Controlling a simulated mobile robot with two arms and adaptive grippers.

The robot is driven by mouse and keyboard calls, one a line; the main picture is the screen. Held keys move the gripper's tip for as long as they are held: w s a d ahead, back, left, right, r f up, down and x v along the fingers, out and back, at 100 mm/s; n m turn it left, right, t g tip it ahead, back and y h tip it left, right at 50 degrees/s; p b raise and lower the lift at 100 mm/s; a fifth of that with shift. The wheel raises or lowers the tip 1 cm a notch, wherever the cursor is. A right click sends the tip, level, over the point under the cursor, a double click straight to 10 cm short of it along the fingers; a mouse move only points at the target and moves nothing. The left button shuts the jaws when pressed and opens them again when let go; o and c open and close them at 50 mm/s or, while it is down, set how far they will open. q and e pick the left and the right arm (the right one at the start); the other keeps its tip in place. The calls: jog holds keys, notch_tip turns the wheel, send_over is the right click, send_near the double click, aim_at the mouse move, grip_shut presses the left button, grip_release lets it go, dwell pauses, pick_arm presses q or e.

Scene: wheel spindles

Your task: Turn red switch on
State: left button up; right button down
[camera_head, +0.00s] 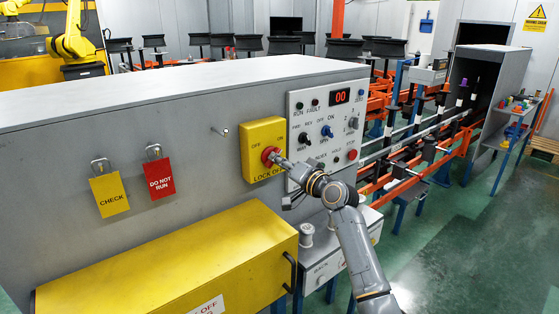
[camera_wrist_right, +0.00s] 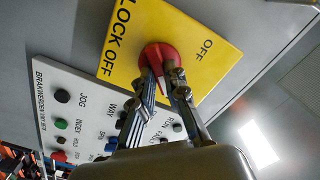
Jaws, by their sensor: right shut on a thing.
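The red switch (camera_head: 269,156) is a rotary knob on a yellow box marked OFF, ON and LOCK OFF (camera_head: 263,136), fixed to the grey cabinet's front. It also shows in the right wrist view (camera_wrist_right: 157,55), where its narrow end points down between the fingers. My right gripper (camera_head: 277,158) is at the knob, with one finger on each side of it, shut on it. In the right wrist view my right gripper (camera_wrist_right: 162,76) hides part of the knob and the ON label. My left gripper is not in view.
A control panel (camera_head: 298,104) with knobs, buttons and a red 00 display is right of the yellow box. CHECK (camera_head: 109,194) and DO NOT RUN (camera_head: 160,178) tags hang at left. A yellow cover (camera_head: 180,262) juts out below. Open floor (camera_head: 455,245) lies right.

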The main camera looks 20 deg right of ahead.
jog(key=shift+f, duration=0.1)
jog(key=c, duration=1.4)
grip_release()
jog(key=shift+o, duration=0.2)
jog(key=shift+s, duration=0.1)
jog(key=v, duration=1.2)
